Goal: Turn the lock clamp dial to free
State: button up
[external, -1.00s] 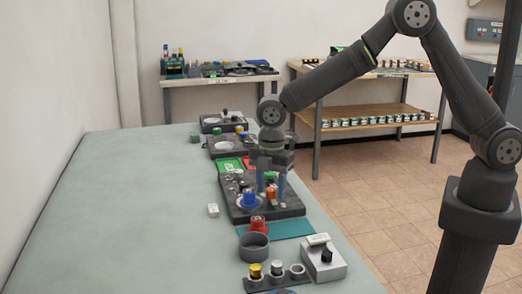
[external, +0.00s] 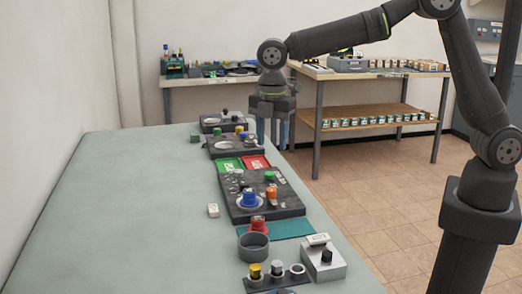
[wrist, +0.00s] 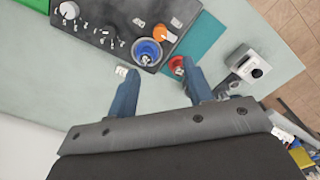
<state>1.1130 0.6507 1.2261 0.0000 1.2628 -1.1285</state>
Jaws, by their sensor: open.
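A dark board (external: 243,209) on the table carries a blue knob on a pale ring (external: 249,199), an orange knob (external: 271,193) and a green knob (external: 270,176). In the wrist view the blue knob (wrist: 148,52) and the orange knob with a pale pointer (wrist: 161,33) show near the board's edge. A grey box with a black knob (external: 326,257) stands at the front; it also shows in the wrist view (wrist: 256,72). I cannot read which dial is the lock clamp. My gripper (external: 272,140) is open and empty, raised beyond the board and touching no knob.
A red knob (external: 258,224), a grey ring cup (external: 253,246) and a rack with a yellow-topped piece (external: 255,271) stand in front of the board. Green (external: 229,164) and red (external: 256,161) trays lie behind it. The table's left side is mostly clear.

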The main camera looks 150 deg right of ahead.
aim_at(271, 189)
notch_tip(271, 189, up, 4)
jog(key=shift+f, duration=0.25)
dwell(0.5)
notch_tip(271, 189, down, 18)
jog(key=shift+r, duration=0.2)
dwell(0.4)
